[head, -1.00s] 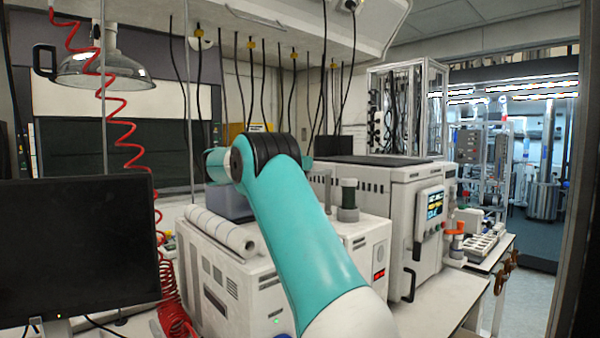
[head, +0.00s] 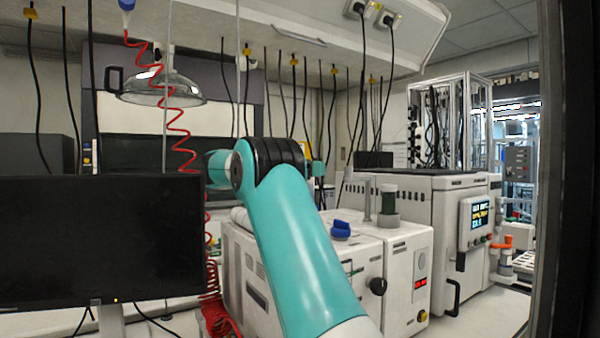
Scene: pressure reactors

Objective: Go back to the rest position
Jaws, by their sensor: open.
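My teal arm rises from the bottom middle of the head view to a black-banded elbow joint in front of the white lab machines. The part of the arm beyond the elbow is mostly hidden behind it, and my gripper does not show. The pressure reactors cannot be clearly made out. A white boxy instrument (head: 408,275) stands just right of and behind my arm, with a black knob and a small red display.
A larger white machine (head: 420,222) with a lit screen (head: 478,213) stands at the right. A black monitor (head: 100,240) fills the lower left. A red coiled hose (head: 180,125) and black cables hang above the bench. A dark door frame (head: 570,180) edges the right side.

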